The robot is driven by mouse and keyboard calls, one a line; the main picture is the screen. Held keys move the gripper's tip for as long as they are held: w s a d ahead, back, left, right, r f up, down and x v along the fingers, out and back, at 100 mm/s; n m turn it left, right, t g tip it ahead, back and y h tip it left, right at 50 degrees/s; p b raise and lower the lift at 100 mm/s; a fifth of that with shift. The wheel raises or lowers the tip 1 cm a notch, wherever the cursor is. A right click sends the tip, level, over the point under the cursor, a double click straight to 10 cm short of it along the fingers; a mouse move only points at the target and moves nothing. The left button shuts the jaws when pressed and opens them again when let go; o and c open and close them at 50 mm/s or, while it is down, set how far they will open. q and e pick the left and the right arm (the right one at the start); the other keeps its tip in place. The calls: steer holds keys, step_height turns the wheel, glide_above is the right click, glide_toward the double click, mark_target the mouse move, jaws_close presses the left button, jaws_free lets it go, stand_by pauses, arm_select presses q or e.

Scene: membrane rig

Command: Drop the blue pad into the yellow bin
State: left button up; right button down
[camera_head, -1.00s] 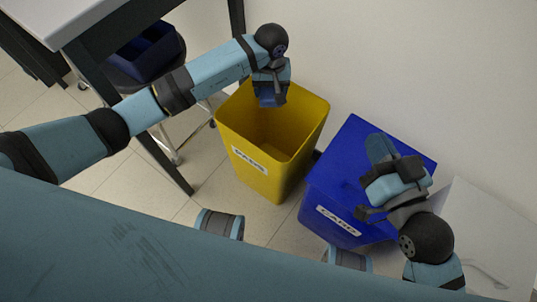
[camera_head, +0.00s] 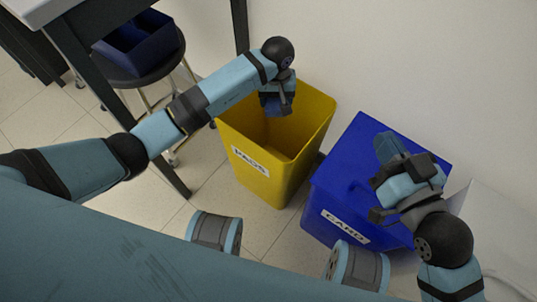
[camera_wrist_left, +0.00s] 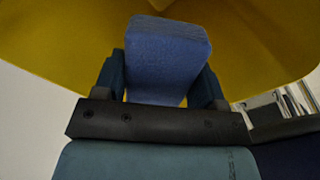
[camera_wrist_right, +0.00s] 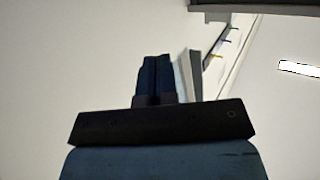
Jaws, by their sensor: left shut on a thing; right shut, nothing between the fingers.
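The blue pad (camera_wrist_left: 168,58) is a soft-looking block held between the fingers of my left gripper (camera_wrist_left: 165,88) in the left wrist view, with the yellow bin wall behind it. In the head view my left gripper (camera_head: 277,108) points down over the mouth of the yellow bin (camera_head: 268,165), which carries a white label reading PADS. The pad is hard to tell from the dark fingers there. The inside of the bin that shows looks empty. My right gripper (camera_wrist_right: 153,80) is shut and empty; in the head view it is above the blue bin.
A blue bin (camera_head: 345,205) with a label reading CARD stands right of the yellow bin. A white box (camera_head: 495,225) is at the far right. A stool (camera_head: 140,75) bearing a dark blue tray (camera_head: 135,42) and a table (camera_head: 75,30) stand at the left.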

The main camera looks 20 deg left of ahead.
arm_select(q)
steer(key=o, duration=1.1)
steer(key=shift+r, duration=0.1)
steer(key=shift+r, duration=0.35)
step_height(320, 180, up, 6)
steer(key=p, duration=0.3)
steer(key=shift+f, duration=0.25)
steer(key=shift+r, duration=0.6)
arm_select(e)
steer(key=shift+s+a+r+m, duration=0.3)
steer(key=shift+s+r+m, duration=0.3)
steer(key=shift+m, duration=0.2)
steer(key=shift+r, duration=0.1)
